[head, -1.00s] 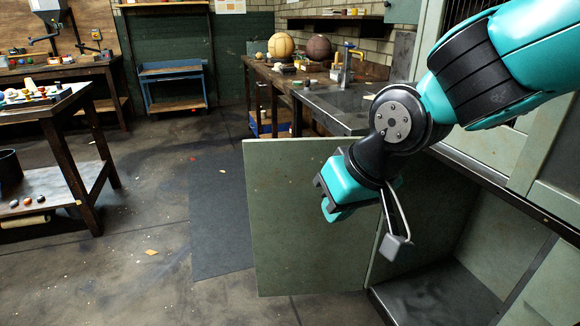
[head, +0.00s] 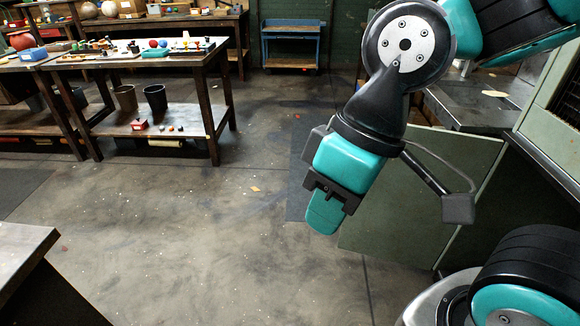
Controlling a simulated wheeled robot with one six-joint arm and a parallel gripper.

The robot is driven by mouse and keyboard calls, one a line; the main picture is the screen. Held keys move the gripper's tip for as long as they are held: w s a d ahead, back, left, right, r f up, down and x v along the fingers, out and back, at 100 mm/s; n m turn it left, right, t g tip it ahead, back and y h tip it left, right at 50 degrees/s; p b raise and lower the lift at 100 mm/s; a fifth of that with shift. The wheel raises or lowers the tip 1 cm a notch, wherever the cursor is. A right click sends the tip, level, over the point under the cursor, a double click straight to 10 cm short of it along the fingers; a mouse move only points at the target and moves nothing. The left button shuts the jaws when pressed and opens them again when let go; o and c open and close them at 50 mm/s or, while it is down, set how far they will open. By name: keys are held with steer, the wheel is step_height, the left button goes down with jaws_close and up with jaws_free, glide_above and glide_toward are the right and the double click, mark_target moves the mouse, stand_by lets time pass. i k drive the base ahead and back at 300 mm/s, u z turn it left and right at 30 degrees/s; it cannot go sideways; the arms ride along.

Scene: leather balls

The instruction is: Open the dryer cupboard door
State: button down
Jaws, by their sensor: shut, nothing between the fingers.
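The dryer cupboard door (head: 400,230) is a flat grey-green panel at the right of the head view. It stands swung out from the cupboard into the room. My arm covers part of its upper side. The green cupboard front (head: 553,105) is at the right edge, and its open lower inside is mostly out of view or behind my arm. My gripper (head: 324,218) points down in front of the door's left edge in the picture. It is shut and empty. I cannot tell whether it touches the door.
Wide bare floor (head: 200,240) lies left of the door. A workbench (head: 185,75) with small items and a shelf stands at back left. A table corner (head: 25,245) juts in at lower left. A blue trolley (head: 293,45) stands at the back.

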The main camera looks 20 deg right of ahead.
mark_target(398, 220)
steer(key=u, duration=0.25)
steer(key=i, duration=4.2)
steer(key=z, duration=3.1)
